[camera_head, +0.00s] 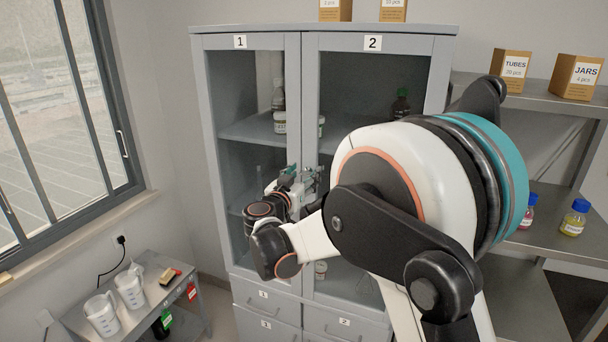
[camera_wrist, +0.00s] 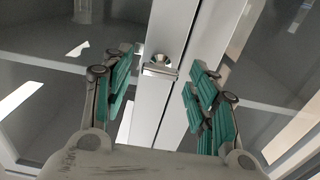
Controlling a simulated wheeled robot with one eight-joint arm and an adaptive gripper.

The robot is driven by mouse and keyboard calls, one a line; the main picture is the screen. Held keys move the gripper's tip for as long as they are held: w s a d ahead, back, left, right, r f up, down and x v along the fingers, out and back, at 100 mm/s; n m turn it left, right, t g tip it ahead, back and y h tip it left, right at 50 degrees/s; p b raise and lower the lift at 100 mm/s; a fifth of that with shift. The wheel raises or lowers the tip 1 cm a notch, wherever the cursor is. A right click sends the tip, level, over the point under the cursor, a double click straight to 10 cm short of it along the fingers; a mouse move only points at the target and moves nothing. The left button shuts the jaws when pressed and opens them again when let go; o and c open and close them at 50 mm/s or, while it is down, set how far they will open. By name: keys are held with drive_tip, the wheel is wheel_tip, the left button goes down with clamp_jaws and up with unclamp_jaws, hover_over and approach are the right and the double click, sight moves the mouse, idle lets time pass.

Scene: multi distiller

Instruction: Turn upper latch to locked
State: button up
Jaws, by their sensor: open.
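The grey cabinet (camera_head: 302,60) has two glass doors marked 1 and 2. In the wrist view a small metal latch (camera_wrist: 160,67) sits on the door frame, with a round boss above and a flat tab below. My gripper (camera_wrist: 160,88) is open, with green-padded fingers to the left and right of the latch, apart from it. In the head view my gripper (camera_head: 303,180) is in front of the meeting door frames, and the latch is hidden there. I cannot tell from these frames whether this is the upper latch.
Bottles and jars stand on shelves behind the glass. A low table (camera_head: 150,300) with white jugs (camera_head: 130,288) is at the lower left, under the window. A metal shelf rack (camera_head: 530,95) with boxes and bottles is at the right. Drawers (camera_head: 265,300) are below the doors.

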drive_tip(key=shift+w+d, duration=0.1)
drive_tip(key=shift+w, duration=0.15)
drive_tip(key=c, duration=1.1)
drive_tip(key=shift+o, duration=0.2)
drive_tip(key=shift+n+b, duration=0.3)
drive_tip(key=n+b, duration=0.2)
drive_tip(key=n, duration=0.1)
drive_tip(key=shift+f+n, duration=0.15)
drive_tip(key=shift+n, duration=0.15)
drive_tip(key=n+b, duration=0.2)
drive_tip(key=n, duration=0.2)
drive_tip(key=shift+n+b, duration=0.3)
drive_tip(key=shift+b, duration=0.05)
drive_tip(key=n+b, duration=0.1)
drive_tip(key=n, duration=0.3)
drive_tip(key=shift+n+b, duration=0.9)
drive_tip(key=shift+n, duration=1.6)
